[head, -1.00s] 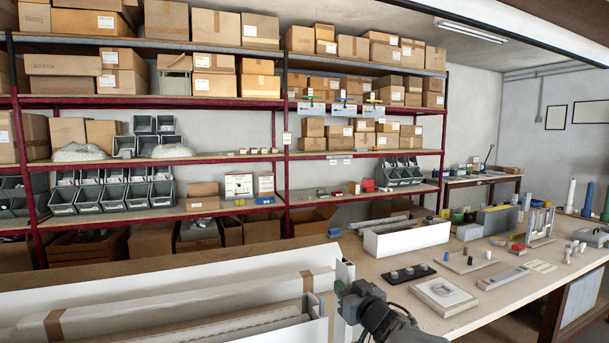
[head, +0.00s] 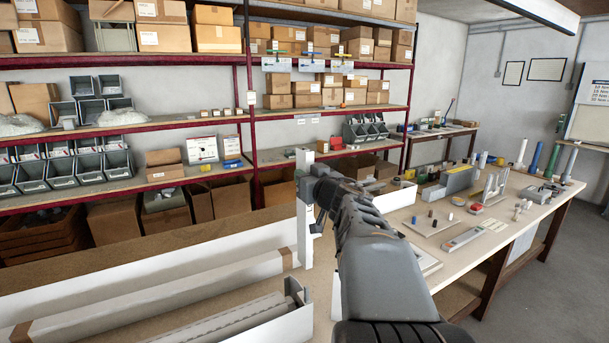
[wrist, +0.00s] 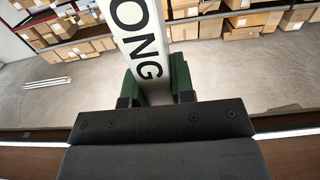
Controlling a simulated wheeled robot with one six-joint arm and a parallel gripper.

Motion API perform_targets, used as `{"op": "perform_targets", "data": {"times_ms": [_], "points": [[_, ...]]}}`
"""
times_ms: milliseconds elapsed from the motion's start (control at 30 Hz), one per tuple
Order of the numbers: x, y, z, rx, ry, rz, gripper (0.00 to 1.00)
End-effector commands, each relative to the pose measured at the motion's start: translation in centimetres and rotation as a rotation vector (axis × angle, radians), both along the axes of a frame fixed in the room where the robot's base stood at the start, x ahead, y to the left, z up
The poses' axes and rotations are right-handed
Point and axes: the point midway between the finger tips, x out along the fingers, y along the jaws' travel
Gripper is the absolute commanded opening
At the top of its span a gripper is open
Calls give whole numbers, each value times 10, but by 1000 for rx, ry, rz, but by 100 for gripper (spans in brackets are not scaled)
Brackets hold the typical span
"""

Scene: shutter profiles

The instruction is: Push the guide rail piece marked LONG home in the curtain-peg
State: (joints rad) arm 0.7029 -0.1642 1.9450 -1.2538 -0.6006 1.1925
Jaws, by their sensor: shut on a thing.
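A white guide rail piece (head: 304,215) stands about upright in the head view. In the wrist view the piece (wrist: 132,22) shows large black letters "ONG"; the rest of its marking is out of the picture. My gripper (wrist: 152,85) is shut on it, with a green finger on each side. In the head view my gripper (head: 316,194) is partly hidden by my own arm. The lower end of the piece shows near the edge of a long white box, but I cannot tell whether they touch. I cannot make out the curtain-peg for certain.
Long open white boxes (head: 225,330) hold grey profiles at the front left. A board with small pegs (head: 432,226) and other parts stand on the workbench (head: 490,247) at right. Shelves with cartons and grey bins (head: 103,165) line the back wall.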

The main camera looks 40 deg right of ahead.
Motion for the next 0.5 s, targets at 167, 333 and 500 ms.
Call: {"op": "perform_targets", "data": {"times_ms": [167,333,500], "points": [[1,3,0,0,-1,5,0],[-2,2,0,-1,-2,3,0],[-2,1,-9,0,-1,2,0]]}}
